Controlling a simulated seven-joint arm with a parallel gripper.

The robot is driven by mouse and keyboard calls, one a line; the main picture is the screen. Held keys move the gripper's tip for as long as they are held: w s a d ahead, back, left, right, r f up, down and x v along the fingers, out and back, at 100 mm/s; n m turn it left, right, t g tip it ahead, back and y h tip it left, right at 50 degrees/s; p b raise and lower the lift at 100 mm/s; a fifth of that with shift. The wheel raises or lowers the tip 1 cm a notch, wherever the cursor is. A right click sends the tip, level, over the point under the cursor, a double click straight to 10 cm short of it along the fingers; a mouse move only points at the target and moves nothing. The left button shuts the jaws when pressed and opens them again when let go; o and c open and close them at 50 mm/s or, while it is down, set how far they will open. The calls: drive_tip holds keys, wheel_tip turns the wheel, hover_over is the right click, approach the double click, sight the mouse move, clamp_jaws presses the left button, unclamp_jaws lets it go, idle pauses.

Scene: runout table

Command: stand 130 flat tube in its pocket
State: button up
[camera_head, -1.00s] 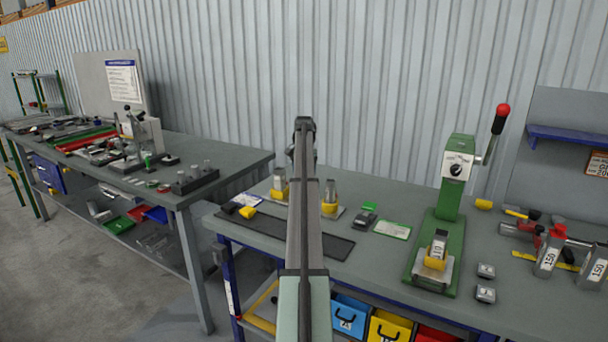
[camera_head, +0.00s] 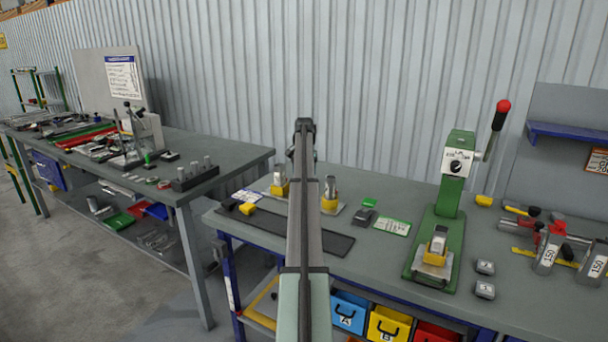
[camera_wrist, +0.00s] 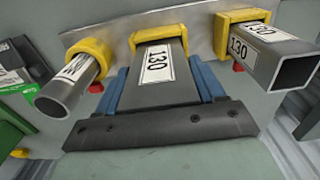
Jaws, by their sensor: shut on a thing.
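The 130 flat tube (camera_wrist: 158,80) is a grey metal tube with a white "130" label, in the middle of the wrist view. My gripper (camera_wrist: 168,84) is shut on it, with a blue pad along each side. Its far end meets the middle yellow pocket (camera_wrist: 157,32), whose collar shows around that end. I cannot tell how deep it sits. In the head view my own arm hides the gripper, the tube and this pocket.
A round tube (camera_wrist: 70,84) stands in the yellow pocket to the left, and a square 130 tube (camera_wrist: 270,52) in the one to the right, both close to my fingers. A green press (camera_head: 447,215) stands right on the bench. A dark mat (camera_head: 335,243) lies in front.

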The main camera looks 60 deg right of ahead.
drive_tip(key=shift+f, duration=1.4)
drive_tip(key=o, duration=1.2)
drive_tip(key=shift+o, duration=0.2)
wheel_tip(320, 180, up, 14)
drive_tip(key=shift+f, duration=0.1)
